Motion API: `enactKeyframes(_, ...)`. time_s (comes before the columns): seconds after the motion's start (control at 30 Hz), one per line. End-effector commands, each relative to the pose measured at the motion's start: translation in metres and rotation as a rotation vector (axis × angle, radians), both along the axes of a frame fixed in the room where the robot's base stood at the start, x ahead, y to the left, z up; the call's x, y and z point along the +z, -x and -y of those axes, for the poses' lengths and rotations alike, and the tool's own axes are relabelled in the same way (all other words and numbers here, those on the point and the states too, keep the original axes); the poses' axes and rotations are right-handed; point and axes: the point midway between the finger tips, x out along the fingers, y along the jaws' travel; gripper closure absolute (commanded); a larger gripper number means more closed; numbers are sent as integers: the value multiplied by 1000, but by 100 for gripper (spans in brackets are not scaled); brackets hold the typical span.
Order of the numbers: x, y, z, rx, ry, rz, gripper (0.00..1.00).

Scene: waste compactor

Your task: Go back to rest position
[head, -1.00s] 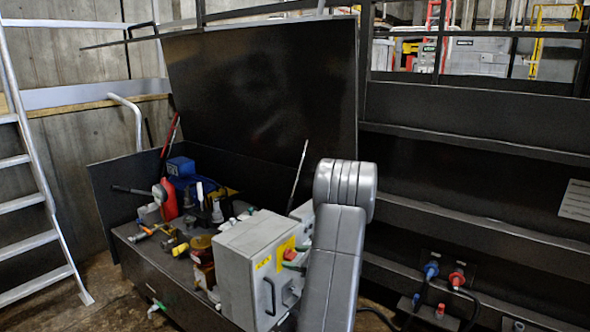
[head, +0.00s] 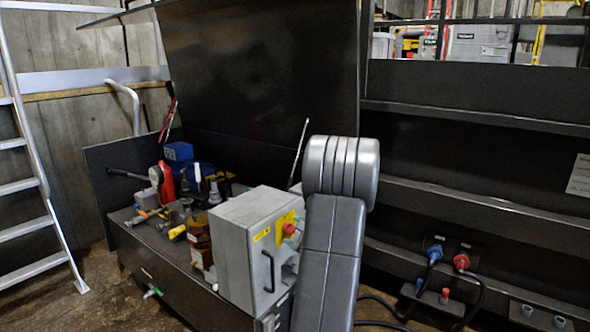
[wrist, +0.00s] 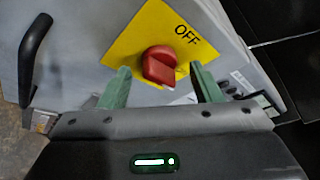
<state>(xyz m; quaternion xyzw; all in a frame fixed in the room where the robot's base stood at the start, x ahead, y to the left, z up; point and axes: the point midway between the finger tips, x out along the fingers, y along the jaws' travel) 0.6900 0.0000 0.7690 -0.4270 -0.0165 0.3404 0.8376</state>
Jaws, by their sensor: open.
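My gripper (wrist: 160,86) is open and empty in the wrist view, its two green fingers apart. Between and just beyond the fingertips is a red rotary switch (wrist: 159,66) on a yellow plate (wrist: 140,35) marked OFF. I cannot tell whether a finger touches the switch. In the head view, the red switch (head: 289,229) and yellow plate are on the side of a grey control box (head: 240,250). My arm stands in front of the box's right part, and my gripper is mostly hidden there.
The box stands on a dark machine (head: 160,265) with a raised lid, crowded with a blue motor, a red bottle and valves. Blue and red plugs (head: 434,254) with black cables hang at right. A metal ladder (head: 35,180) stands at left, with bare floor near it.

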Motion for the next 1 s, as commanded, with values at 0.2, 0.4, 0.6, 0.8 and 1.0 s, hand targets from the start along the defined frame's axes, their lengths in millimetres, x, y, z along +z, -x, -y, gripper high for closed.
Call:
enactKeyframes(0.2, -6, 1, 0, -1, 70, 98, 42)
enactKeyframes(0.4, -6, 1, 0, -1, 138, 191, 42)
enactKeyframes(0.6, -7, 1, -1, -1, 209, 288, 42)
enactKeyframes(0.8, -8, 2, -1, -1, 282, 391, 42)
enactKeyframes(1.0, -9, 2, -1, -1, 361, 497, 42)
